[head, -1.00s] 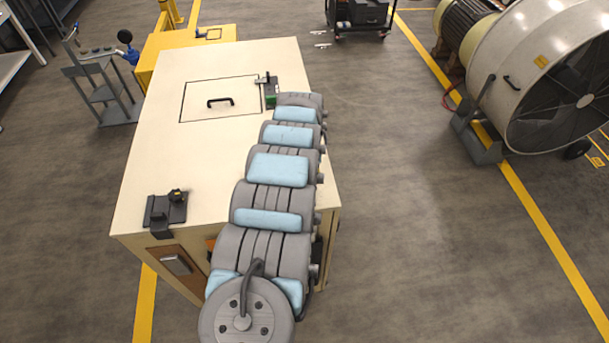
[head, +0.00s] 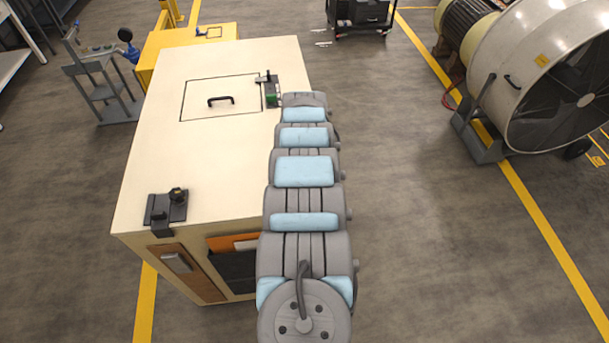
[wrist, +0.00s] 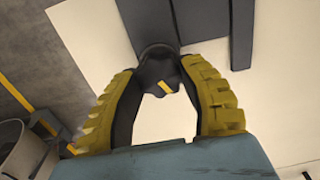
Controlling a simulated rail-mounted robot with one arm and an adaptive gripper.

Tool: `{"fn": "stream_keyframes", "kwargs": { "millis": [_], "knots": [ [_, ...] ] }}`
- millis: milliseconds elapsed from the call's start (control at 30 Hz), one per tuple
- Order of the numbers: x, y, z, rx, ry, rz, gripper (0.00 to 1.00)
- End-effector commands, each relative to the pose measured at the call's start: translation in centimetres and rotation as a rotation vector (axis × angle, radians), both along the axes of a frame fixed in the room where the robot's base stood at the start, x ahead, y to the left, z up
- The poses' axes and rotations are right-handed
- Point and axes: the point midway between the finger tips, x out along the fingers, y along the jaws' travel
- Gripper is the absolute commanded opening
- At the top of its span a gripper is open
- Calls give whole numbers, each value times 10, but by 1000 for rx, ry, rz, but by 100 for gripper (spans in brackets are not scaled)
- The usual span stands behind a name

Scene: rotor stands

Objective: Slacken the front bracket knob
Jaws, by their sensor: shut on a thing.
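In the wrist view my gripper (wrist: 165,105) has its two yellow-padded fingers shut around a dark knob (wrist: 158,72) with a yellow mark. The knob sits on a dark grey bracket (wrist: 185,20) on the cream bench top. In the head view my arm hides the gripper, reaching to the bracket (head: 271,93) by the bench's right edge. A second dark bracket (head: 158,210) with a black knob (head: 177,194) sits at the near left corner, with nothing touching it.
The cream bench (head: 190,150) has a hatch with a black handle (head: 221,101). A large fan (head: 555,75) stands to the right on the floor; a dark cart (head: 360,15) is at the back. The floor right of the bench is open.

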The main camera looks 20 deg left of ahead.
Motion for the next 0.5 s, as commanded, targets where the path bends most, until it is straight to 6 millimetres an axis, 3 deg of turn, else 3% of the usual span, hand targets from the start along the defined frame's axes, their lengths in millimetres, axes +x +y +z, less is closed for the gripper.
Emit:
{"fn": "stream_keyframes", "kwargs": {
  "millis": [500],
  "knots": [
    [0, 0, -1, 0, -2, 246, 6]
  ]
}}
